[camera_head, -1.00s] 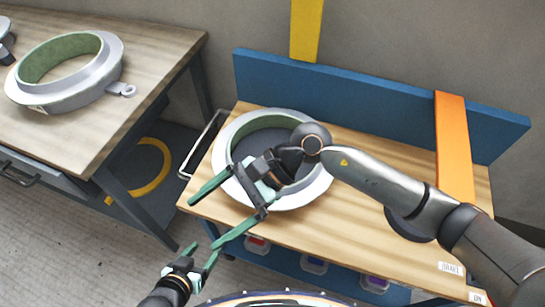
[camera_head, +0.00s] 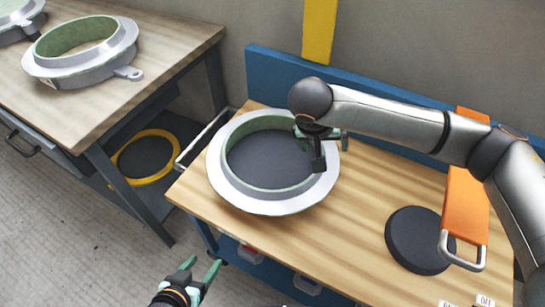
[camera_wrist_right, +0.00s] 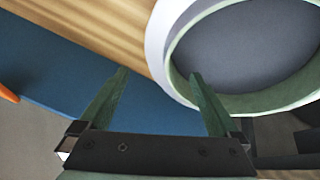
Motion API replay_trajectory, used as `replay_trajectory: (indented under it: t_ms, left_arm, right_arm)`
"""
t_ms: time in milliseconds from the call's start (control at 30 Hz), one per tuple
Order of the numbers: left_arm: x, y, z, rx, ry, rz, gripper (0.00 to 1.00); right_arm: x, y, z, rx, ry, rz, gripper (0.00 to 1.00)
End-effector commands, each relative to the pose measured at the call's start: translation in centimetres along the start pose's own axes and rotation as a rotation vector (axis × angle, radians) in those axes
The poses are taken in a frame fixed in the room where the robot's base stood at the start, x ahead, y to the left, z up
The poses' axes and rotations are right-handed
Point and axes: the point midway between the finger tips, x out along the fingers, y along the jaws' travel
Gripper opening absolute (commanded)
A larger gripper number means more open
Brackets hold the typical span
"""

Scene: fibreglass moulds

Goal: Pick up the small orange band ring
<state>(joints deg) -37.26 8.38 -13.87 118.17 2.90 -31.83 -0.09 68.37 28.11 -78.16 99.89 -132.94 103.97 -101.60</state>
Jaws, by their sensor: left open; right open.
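I cannot make out a small orange band ring in either view. A round mould (camera_head: 226,187) with a white flange and pale green inner wall sits on the wooden bench; its flange also shows in the wrist view (camera_wrist_right: 160,50). My right gripper (camera_head: 325,138) is open at the mould's back right rim, partly hidden by its own wrist in the head view. In the wrist view its green fingers (camera_wrist_right: 159,74) are apart with nothing between them. My left gripper (camera_head: 202,264) is open and empty low at the front, left of the bench.
An orange panel with a metal handle (camera_head: 466,205) and a black disc (camera_head: 418,241) are at the bench's right. A blue board (camera_head: 270,75) runs along the back. A yellow-rimmed disc (camera_head: 147,158) lies under the left table, which bears another mould (camera_head: 85,70).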

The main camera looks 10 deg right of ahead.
Motion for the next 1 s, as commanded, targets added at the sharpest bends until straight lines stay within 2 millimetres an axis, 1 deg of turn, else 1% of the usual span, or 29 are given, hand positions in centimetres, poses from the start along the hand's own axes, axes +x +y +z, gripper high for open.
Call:
replay_trajectory:
  t_ms: [33,133,200,367,467,600,700,800,1000]
  left_arm:
    - [0.1,-0.1,0.1,0.001,0.001,-0.001,0.66]
    - [0.2,-0.2,0.2,0.002,0.001,-0.003,0.66]
    - [0.2,-0.2,0.3,0.002,0.000,-0.004,0.66]
    - [0.2,-0.3,0.7,0.001,-0.006,-0.005,0.66]
    - [0.3,-0.3,1.0,0.001,-0.009,-0.005,0.66]
    - [0.5,-0.3,1.4,0.000,-0.013,-0.006,0.66]
    - [0.5,-0.4,1.6,0.000,-0.015,-0.006,0.66]
    - [0.5,-0.4,1.6,0.000,-0.016,-0.007,0.66]
    - [0.4,-0.4,1.5,0.000,-0.014,-0.008,0.66]
  right_arm:
    - [1.3,0.0,0.1,0.004,-0.005,0.003,0.97]
    - [2.9,0.0,0.1,0.003,-0.005,0.001,0.97]
    - [3.7,0.0,0.1,0.004,-0.003,-0.001,0.97]
    - [4.8,0.0,0.1,0.003,-0.003,-0.002,0.97]
    - [6.0,0.1,0.1,0.004,-0.005,0.000,0.97]
    - [8.2,0.2,0.1,0.004,-0.005,-0.001,0.97]
    - [9.3,0.2,0.1,0.004,-0.004,-0.002,0.97]
    - [9.6,0.2,0.0,0.002,-0.002,-0.003,0.97]
    - [9.6,0.2,0.0,0.002,-0.002,-0.004,0.96]
